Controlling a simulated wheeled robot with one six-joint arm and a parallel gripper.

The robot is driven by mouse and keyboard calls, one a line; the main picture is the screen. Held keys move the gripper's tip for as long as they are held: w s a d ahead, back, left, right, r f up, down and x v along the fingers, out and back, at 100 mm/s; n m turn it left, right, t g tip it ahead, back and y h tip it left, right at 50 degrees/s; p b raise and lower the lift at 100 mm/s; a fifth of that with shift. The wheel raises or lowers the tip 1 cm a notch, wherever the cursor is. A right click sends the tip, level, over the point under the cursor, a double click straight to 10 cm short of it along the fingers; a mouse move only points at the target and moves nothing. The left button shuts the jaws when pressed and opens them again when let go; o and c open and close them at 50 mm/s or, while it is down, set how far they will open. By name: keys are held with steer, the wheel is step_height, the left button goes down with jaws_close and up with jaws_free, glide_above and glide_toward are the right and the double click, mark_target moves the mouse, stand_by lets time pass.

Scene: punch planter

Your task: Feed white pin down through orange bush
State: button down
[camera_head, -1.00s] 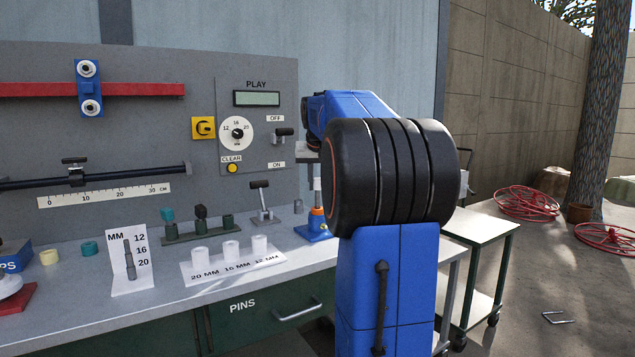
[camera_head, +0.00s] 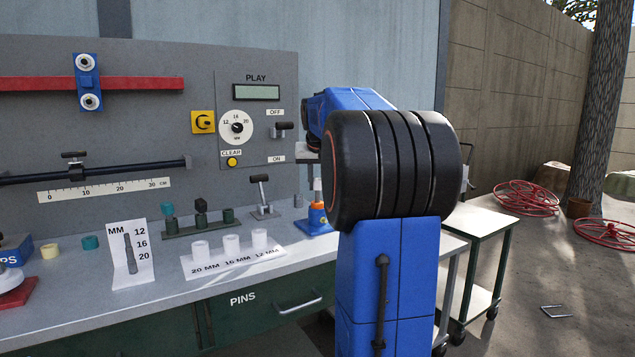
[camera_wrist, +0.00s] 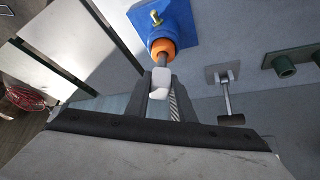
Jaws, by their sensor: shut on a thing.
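The orange bush (camera_head: 317,213) stands upright on its blue base (camera_head: 312,228) at the right end of the bench. In the wrist view the orange bush (camera_wrist: 163,48) sits just beyond my fingertips, on the blue base (camera_wrist: 180,22). My gripper (camera_wrist: 160,92) is shut on the white pin (camera_wrist: 160,78), whose pale end shows between the fingers. The white pin (camera_head: 317,186) also shows just above the bush in the head view. A short grey stretch lies between the pale end and the bush. How deep the pin sits cannot be told.
A small black-handled lever (camera_wrist: 225,95) stands right of the bush in the wrist view. A white card with several white sleeves (camera_head: 232,260) lies on the bench left of it. A white-topped trolley (camera_head: 480,225) stands to the right.

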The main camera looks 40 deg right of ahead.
mark_target(318, 190)
steer(key=shift+f, duration=1.7)
steer(key=shift+r, duration=2.8)
steer(key=shift+f, duration=2.7)
stand_by(0.5)
steer(key=c, duration=1.5)
jaws_free()
